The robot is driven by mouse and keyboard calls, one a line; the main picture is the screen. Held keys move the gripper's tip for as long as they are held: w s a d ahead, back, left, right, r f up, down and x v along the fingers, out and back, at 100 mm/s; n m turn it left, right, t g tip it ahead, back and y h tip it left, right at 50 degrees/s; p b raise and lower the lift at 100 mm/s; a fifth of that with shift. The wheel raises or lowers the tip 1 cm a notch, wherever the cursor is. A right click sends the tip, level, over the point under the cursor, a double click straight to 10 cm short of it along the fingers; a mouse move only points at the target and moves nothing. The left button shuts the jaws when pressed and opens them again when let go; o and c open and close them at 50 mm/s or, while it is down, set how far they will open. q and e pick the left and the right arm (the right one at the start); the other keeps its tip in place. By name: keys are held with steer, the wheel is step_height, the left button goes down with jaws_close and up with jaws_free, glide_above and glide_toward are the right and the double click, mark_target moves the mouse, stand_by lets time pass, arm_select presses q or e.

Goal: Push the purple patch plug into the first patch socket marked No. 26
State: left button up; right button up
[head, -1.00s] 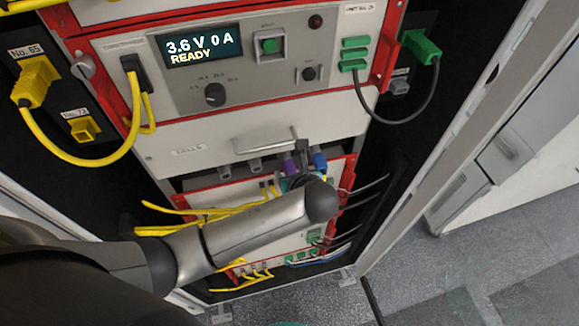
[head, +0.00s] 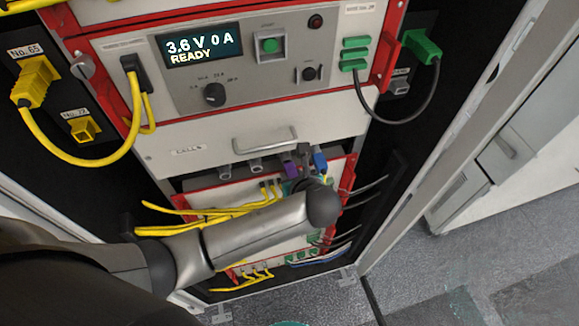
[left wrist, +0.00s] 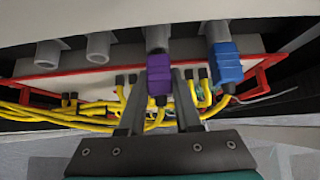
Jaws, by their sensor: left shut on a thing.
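The purple patch plug (left wrist: 159,76) sits between the two fingers of my left gripper (left wrist: 160,104), which is shut on it. Its upper end meets a grey round stub (left wrist: 158,38) under the pale panel; I cannot tell how deep it sits there. In the head view the purple plug (head: 289,168) shows just left of my left gripper (head: 302,160), below the drawer handle. A blue plug (left wrist: 226,65) hangs at the stub to its right. I can read no No. 26 mark. My right gripper is not in view.
Two empty grey stubs (left wrist: 98,46) are to the left. Yellow cables (left wrist: 60,115) run close below the fingers. A red-framed unit (head: 346,178) with green connectors is behind my gripper. A drawer handle (head: 264,140) juts out above. Open floor lies to the right.

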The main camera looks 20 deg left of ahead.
arm_select(q)
steer(key=shift+s+d, duration=0.55)
steer(key=shift+s, duration=0.25)
steer(key=shift+s+d, duration=0.5)
steer(key=shift+s, duration=0.3)
steer(key=shift+s+d, duration=0.55)
steer(key=shift+s, duration=0.25)
steer(key=shift+a, duration=0.1)
steer(key=s+a, duration=1.1)
steer(key=shift+w+a, duration=0.45)
steer(key=shift+w, duration=0.35)
steer(key=shift+w+a, duration=0.5)
steer(key=shift+w, duration=0.25)
steer(key=shift+w+a, duration=0.45)
steer(key=shift+w, duration=0.35)
steer(key=shift+w+a, duration=0.4)
steer(key=shift+w, duration=0.2)
steer(key=shift+w+a, duration=0.35)
steer(key=shift+w, duration=0.2)
stand_by(0.9)
